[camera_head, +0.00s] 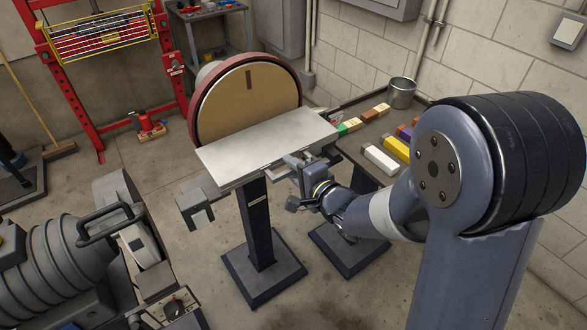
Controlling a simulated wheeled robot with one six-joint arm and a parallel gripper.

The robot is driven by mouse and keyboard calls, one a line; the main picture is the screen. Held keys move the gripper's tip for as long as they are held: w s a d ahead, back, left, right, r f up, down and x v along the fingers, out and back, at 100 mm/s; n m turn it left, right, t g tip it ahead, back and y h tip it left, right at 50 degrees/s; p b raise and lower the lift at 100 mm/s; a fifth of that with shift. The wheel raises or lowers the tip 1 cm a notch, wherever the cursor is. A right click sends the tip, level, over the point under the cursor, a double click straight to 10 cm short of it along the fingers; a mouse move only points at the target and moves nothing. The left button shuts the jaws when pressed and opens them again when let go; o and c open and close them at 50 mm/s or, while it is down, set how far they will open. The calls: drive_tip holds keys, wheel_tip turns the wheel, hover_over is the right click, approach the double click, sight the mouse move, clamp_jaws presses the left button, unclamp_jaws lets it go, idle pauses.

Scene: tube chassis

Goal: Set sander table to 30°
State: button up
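The disc sander (249,100) has a tan round disc in a dark red housing. Its flat grey sander table (262,148) sits in front of the disc on a dark pedestal (258,222). The table top looks close to level; I cannot read its angle. My gripper (303,166) is at the front right edge of the table, by its underside, with my arm reaching in from the right. Its fingertips are small and merge with the grey parts under the table, so I cannot tell whether they are open, shut or touching. No angle scale is readable.
A low bench (350,151) behind my arm holds coloured blocks and a metal bucket (401,92). A grey machine (75,255) stands at the lower left. A red press frame (72,85) and a red jack (146,124) are behind. Floor is open left of the pedestal.

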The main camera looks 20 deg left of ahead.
drive_tip(key=shift+c, duration=0.2)
clamp_jaws()
drive_tip(key=shift+f+b, duration=0.2)
drive_tip(key=shift+b, duration=0.1)
wheel_tip(320, 180, down, 9)
drive_tip(key=w+a+t+y+b, duration=0.1)
drive_tip(key=a+t+y+b, duration=0.1)
drive_tip(key=b, duration=2.1)
drive_tip(key=t+y, duration=0.1)
drive_tip(key=y, duration=0.1)
drive_tip(key=shift+w+t+y, duration=0.3)
drive_tip(key=shift+w+t, duration=0.1)
drive_tip(key=shift+a, duration=0.1)
drive_tip(key=shift+o, duration=0.2)
unclamp_jaws()
